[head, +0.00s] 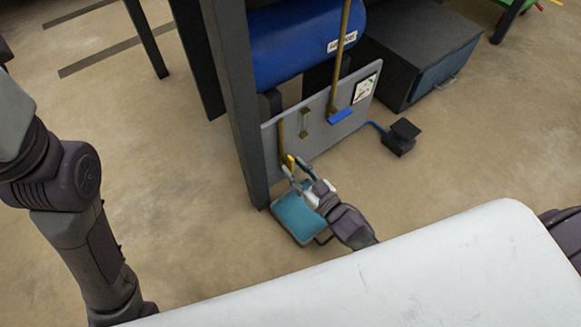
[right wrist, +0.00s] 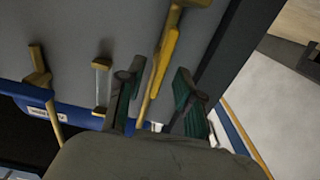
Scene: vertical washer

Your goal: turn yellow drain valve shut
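The yellow drain valve handle (head: 290,162) is on a brass pipe low on the grey panel (head: 350,125). In the right wrist view the yellow handle (right wrist: 163,62) runs lengthwise, nearly in line with the pipe. My right gripper (head: 304,172) is at the panel's lower left. In the right wrist view its two green-padded fingers (right wrist: 158,98) are apart, one on each side of the handle, with gaps visible.
A dark upright post (head: 240,110) stands just left of the panel. A blue-handled valve (head: 340,116) and a sight glass (head: 305,122) are on the panel. A blue tank (head: 300,42) is above. A teal tray-like object (head: 298,218) is below the right gripper.

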